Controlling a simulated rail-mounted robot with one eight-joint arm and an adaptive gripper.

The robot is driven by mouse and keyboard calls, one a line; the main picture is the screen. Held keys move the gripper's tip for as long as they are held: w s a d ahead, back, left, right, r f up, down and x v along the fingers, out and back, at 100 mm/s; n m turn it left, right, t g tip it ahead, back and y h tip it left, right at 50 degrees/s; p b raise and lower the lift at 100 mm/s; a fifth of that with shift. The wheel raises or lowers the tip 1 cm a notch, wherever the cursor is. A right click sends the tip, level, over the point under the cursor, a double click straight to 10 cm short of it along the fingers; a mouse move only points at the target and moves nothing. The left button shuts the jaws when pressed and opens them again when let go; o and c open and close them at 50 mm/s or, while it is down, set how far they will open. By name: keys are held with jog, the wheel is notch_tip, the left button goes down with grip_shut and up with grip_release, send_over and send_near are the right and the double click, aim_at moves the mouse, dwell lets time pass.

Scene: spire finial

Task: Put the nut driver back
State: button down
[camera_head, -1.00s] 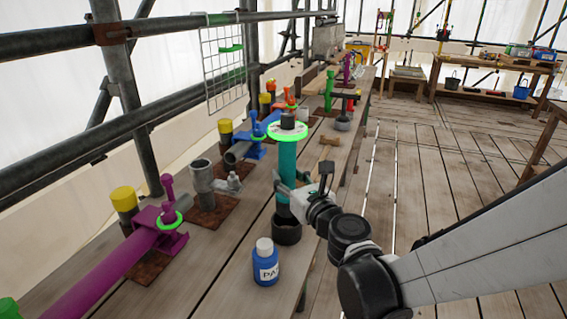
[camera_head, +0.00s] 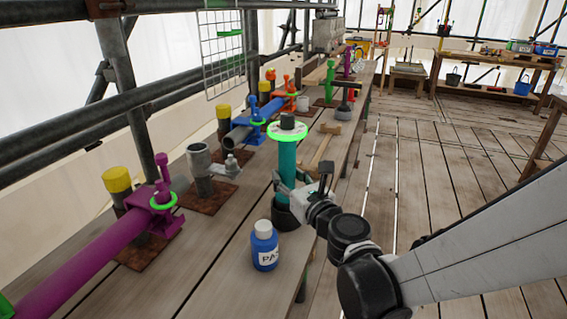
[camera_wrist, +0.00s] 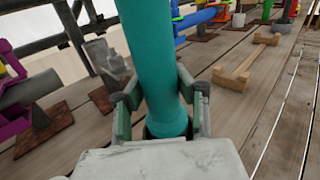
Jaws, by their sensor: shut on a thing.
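The nut driver, taken to be the upright teal tool (camera_head: 287,160), has a green-edged white collar and a dark top end. Its lower end meets the mouth of a black cup (camera_head: 286,218) on the bench; I cannot tell how deep it sits. My gripper (camera_head: 288,187) is shut on the teal shaft just above the cup. In the wrist view, the fingers (camera_wrist: 160,105) flank the teal shaft (camera_wrist: 155,60) near its flared lower end, with a dark rim partly hidden behind it.
A blue bottle (camera_head: 264,246) stands close in front of the cup. A wooden piece (camera_head: 322,150) lies behind to the right. Open floor (camera_head: 420,200) is at the right.

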jog(key=shift+f+b, duration=1.3)
jog(key=shift+f, duration=0.25)
jog(key=c, duration=0.7)
grip_release()
jog(key=shift+f+b, duration=0.6)
jog(key=shift+b, duration=0.05)
jog(key=shift+p+v, duration=0.3)
jog(key=shift+v, duration=4.25)
